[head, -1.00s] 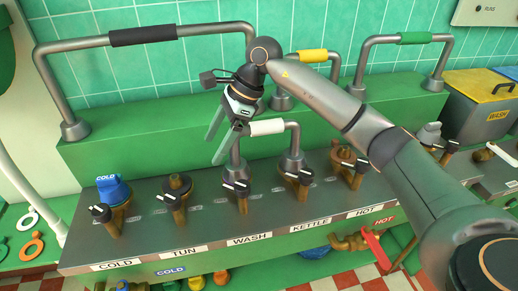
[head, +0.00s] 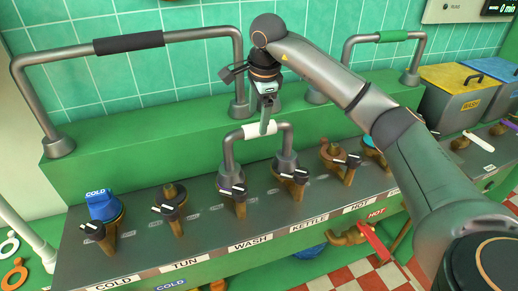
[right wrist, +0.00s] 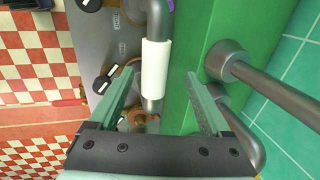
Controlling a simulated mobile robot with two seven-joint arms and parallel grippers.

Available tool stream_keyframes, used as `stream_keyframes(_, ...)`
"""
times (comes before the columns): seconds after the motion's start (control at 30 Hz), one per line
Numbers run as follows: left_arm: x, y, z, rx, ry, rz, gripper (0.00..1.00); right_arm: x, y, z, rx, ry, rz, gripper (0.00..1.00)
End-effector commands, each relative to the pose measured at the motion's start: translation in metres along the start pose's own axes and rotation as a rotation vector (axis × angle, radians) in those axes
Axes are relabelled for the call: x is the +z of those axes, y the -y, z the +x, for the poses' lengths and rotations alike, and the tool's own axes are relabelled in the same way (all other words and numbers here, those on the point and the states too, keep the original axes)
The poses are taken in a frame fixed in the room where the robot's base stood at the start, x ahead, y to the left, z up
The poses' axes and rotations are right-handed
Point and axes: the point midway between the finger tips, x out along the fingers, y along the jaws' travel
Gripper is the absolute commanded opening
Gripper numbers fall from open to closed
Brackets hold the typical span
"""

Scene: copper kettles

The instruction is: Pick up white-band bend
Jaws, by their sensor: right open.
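The white-band bend is a grey metal U-shaped pipe with a white band (head: 252,131) around its top bar. It stands upright on the panel behind the WASH and KETTLE taps. My right gripper (head: 266,129) is right above it, fingers pointing down, and overlaps the band in the head view. In the right wrist view the white band (right wrist: 156,68) lies between the two open fingers (right wrist: 161,77). I cannot tell whether the fingers reach down around it. My left gripper is out of view.
A black-band bend (head: 128,43) stands at the back left on the green ledge. A green-band bend (head: 395,36) stands to the right. Several brass taps (head: 174,207) line the panel in front. A grey bin with a yellow lid (head: 462,78) is at the right.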

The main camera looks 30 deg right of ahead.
Motion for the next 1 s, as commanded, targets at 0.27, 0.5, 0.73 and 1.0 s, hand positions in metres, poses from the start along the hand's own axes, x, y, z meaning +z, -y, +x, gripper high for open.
stream_keyframes(0.27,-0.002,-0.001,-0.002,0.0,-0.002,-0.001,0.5,-0.003,-0.009,0.034,0.004,-0.001,0.0,0.82)
stream_keyframes(0.5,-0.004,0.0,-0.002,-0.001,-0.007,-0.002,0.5,-0.002,-0.008,0.054,-0.001,0.002,-0.001,0.82)
stream_keyframes(0.73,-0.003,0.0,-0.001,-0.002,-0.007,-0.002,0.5,-0.002,-0.008,0.054,-0.001,0.002,-0.001,0.78)
stream_keyframes(1.0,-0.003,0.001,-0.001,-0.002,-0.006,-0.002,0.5,-0.002,-0.008,0.053,-0.001,0.002,-0.001,0.47)
